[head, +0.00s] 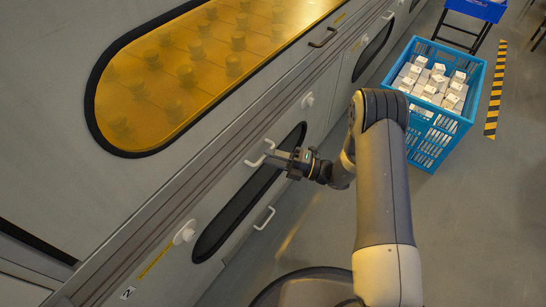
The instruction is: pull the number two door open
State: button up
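The door (219,199) with a long dark oval window (232,213) is in the grey machine wall and looks closed. A small white label (127,293) by its lower left end bears a sideways mark that looks like a 2.
White round knobs (185,232) and (307,100) flank the door. An amber window (160,80) shows rows of bulbs above. A blue crate (428,150) of white boxes stands at right, beside a striped floor strip (495,90). The floor (480,230) at lower right is clear.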

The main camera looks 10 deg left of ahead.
grip_shut()
jog(key=shift+d, duration=0.1)
dwell(0.6)
